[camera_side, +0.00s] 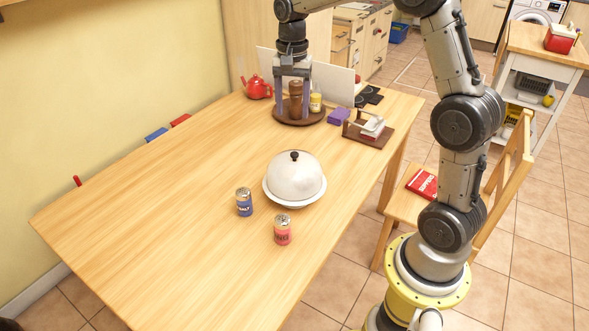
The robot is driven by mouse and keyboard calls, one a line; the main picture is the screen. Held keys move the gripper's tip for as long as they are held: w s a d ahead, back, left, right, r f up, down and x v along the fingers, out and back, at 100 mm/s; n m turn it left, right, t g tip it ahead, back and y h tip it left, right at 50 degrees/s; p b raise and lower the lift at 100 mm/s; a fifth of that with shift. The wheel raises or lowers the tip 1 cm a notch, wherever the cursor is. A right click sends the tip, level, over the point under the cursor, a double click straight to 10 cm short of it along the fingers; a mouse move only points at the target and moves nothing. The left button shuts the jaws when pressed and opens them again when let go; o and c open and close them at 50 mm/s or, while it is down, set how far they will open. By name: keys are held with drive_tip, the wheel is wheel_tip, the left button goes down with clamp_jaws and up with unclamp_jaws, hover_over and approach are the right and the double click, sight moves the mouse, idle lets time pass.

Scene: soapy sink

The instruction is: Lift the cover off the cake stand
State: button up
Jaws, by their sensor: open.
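The cake cover (296,178) is a pale dome with a dark round knob (294,155) on top. It sits on the white cake stand (270,198), whose rim shows around it, near the right edge of the wooden table. My gripper (294,112) is open and points down at the far end of the table, well away from the cover. Its fingers straddle a brown bottle or mill on a round brown tray (283,119); I cannot tell whether they touch it. What is under the dome is hidden.
The table's left and near parts are clear.

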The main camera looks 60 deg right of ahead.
sight(294, 153)
drive_tip(key=f, duration=1.3)
drive_tip(key=shift+s+d+f, duration=0.1)
drive_tip(key=shift+s+f, duration=0.1)
clamp_jaws()
idle(1.0)
